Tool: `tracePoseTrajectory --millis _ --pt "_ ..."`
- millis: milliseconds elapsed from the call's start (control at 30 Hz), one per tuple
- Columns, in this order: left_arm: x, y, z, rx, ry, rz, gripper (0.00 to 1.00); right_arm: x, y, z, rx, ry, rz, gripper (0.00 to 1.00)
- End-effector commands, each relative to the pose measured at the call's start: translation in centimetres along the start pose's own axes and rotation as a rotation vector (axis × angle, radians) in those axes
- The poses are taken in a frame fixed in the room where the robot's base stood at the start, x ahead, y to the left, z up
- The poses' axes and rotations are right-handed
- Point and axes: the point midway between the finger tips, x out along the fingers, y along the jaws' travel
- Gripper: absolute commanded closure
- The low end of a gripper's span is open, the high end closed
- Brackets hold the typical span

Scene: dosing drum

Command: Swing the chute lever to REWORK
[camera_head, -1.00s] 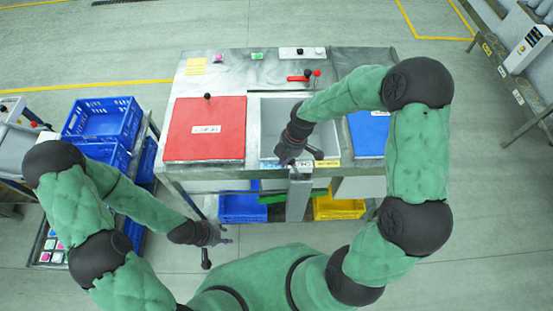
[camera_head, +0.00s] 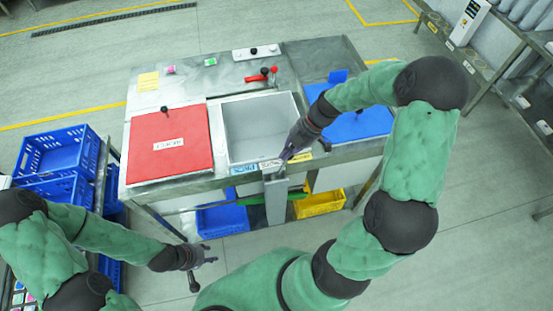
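The chute labels run along the station's front edge: a blue label (camera_head: 243,169), a white label (camera_head: 270,164) and a yellow label (camera_head: 301,157). Their words are too small to read surely. A grey chute (camera_head: 276,203) hangs below them. My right gripper (camera_head: 282,163) points down at the front edge, between the white and yellow labels. I cannot make out the chute lever apart from the gripper, nor whether the fingers are closed on it. My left gripper (camera_head: 211,256) is low in front of the station, away from the labels; its finger gap is unclear.
A red lid (camera_head: 170,145) lies left of the open grey hopper (camera_head: 260,125); a blue panel (camera_head: 358,125) lies right. A red-handled lever (camera_head: 262,76) sits behind. Below are a blue bin (camera_head: 222,219) and yellow bin (camera_head: 320,203). Blue crates (camera_head: 57,150) stand left.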

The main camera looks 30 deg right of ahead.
Motion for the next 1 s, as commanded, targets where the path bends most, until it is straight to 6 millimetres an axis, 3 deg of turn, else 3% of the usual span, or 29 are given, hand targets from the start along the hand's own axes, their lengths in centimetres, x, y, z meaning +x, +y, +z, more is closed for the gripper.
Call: tracePoseTrajectory --millis 33,100,400,1000 --pt "1.4 -0.5 -0.1 0.0 0.0 0.0 0.6 0.3 -0.1 1.2 0.004 0.026 0.011 1.0" --pt "2.4 -0.9 -0.1 0.0 0.0 0.0 0.6 0.0 -0.3 1.8 -0.004 0.042 0.011 1.0" --pt "5.2 -1.9 -0.2 0.0 0.0 0.0 0.6 -0.9 -0.8 4.3 -0.004 0.04 0.008 1.0" --pt "6.3 -2.2 -0.2 0.0 0.0 0.0 0.6 -1.4 -1.1 5.8 -0.002 0.031 0.01 1.0"
